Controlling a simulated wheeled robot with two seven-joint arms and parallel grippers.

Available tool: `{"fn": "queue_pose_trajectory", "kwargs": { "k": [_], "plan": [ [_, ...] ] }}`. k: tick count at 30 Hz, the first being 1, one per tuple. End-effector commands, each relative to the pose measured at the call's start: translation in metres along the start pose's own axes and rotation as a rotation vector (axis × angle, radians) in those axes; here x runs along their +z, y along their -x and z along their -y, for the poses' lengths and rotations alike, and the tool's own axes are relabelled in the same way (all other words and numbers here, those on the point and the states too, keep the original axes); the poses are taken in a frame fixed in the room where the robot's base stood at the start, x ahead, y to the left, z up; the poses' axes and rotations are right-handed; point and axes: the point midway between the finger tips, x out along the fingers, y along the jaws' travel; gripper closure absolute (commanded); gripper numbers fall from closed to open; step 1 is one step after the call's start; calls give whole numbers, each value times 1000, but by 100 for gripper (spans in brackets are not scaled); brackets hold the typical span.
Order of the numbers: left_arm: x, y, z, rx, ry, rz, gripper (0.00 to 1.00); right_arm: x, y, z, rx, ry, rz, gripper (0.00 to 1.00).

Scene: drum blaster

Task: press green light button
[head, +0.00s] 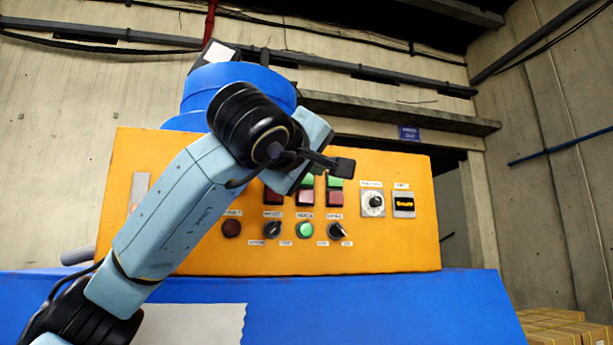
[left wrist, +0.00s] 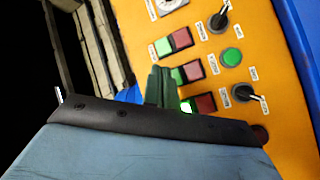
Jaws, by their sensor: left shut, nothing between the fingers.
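The orange control panel (head: 400,245) faces me, with paired green-over-red square buttons and a round green button (head: 305,230) in its lower row. My left gripper (head: 342,167) is shut and empty, in front of the upper square buttons, covering part of them. In the left wrist view, the left gripper (left wrist: 160,72) overlaps the middle square pair. A brightly lit green square button (left wrist: 186,106) shows just beside the fingers, partly hidden. The round green button (left wrist: 232,57) is clear of the fingers there. I cannot tell whether the fingers touch the panel. My right gripper is not in view.
Black rotary knobs (head: 272,230) (head: 337,231) flank the round green button. A dark red round button (head: 231,228) is at the left. A blue machine body (head: 380,310) lies below the panel.

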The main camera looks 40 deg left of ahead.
Motion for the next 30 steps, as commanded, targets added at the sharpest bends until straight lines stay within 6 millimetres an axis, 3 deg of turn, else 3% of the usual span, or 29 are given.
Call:
{"fn": "queue_pose_trajectory", "kwargs": {
  "k": [10,30],
  "plan": [
    [-16,-28,15,-1,0,0,100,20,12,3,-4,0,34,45],
    [-17,-31,16,1,0,0,100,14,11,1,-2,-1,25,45]
  ]
}}
